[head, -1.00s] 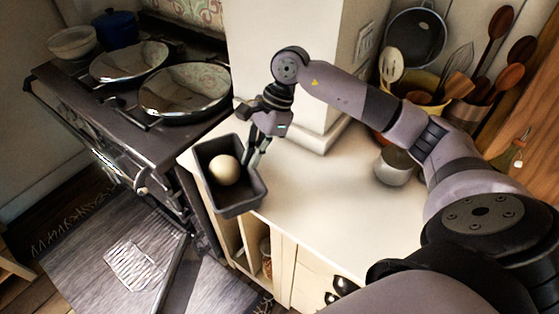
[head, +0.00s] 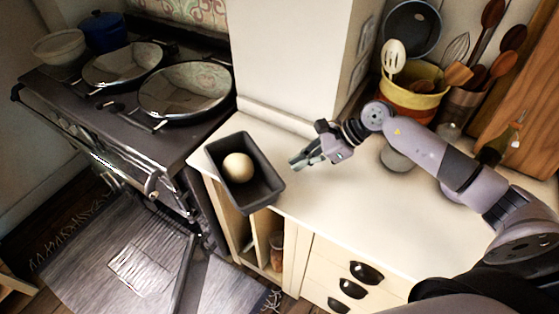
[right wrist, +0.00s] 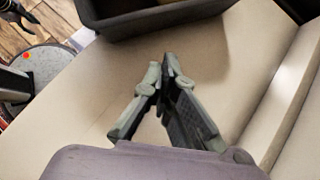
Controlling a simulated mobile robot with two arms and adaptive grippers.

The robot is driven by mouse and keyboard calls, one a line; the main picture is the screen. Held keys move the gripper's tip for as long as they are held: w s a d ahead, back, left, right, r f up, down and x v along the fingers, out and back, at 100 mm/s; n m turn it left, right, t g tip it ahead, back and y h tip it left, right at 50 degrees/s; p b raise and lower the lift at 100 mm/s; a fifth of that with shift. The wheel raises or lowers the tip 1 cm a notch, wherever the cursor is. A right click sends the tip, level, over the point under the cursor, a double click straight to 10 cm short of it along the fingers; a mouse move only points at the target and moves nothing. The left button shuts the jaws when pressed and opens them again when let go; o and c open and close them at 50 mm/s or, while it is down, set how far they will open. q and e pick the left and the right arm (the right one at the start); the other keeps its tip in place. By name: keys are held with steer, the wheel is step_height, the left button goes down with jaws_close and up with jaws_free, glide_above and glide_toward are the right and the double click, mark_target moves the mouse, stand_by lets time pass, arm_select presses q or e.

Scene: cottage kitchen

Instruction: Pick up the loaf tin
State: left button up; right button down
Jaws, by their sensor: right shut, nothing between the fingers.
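The dark grey loaf tin (head: 265,192) stands on the cream worktop at its left end, near the stove. A round pale ball, perhaps dough (head: 238,167), lies inside it. My right gripper (head: 293,163) is just right of the tin, apart from it, with its fingers pointing left towards it. In the right wrist view the fingertips (right wrist: 168,62) are together and empty, and part of the tin's wall (right wrist: 150,20) shows beyond them at the top.
The stove with two round lids (head: 185,90) is at the left. A yellow and orange utensil pot (head: 412,98) stands at the back right, with a wall pillar (head: 295,60) behind the tin. The worktop's front middle (head: 350,215) is clear.

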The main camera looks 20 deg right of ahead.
mark_target(264, 171)
steer(key=a, duration=0.1)
steer(key=w+a+p, duration=0.1)
steer(key=a+f+p, duration=0.1)
steer(key=a, duration=0.1)
steer(key=shift+w+f, duration=0.1)
steer(key=shift+w, duration=0.2)
steer(key=shift+w+a+f+p, duration=0.1)
steer(key=shift+w+a+p, duration=0.1)
steer(key=shift+a, duration=0.15)
steer(key=shift+w+a+f+p, duration=0.1)
steer(key=shift+a+p, duration=0.05)
steer(key=shift+a, duration=0.15)
arm_select(q)
steer(key=r, duration=0.2)
steer(key=w+r, duration=0.1)
steer(key=shift+a+r, duration=0.15)
steer(key=shift+a, duration=0.25)
arm_select(e)
steer(key=shift+w+a+f+b, duration=0.2)
steer(key=shift+a+b, duration=0.4)
steer(key=shift+b, duration=0.2)
steer(key=shift+w+a, duration=0.1)
steer(key=shift+a, duration=0.15)
arm_select(q)
steer(key=shift+s+f, duration=0.1)
steer(key=shift+f, duration=0.7)
arm_select(e)
steer(key=shift+a+r, duration=0.1)
steer(key=shift+r, duration=0.05)
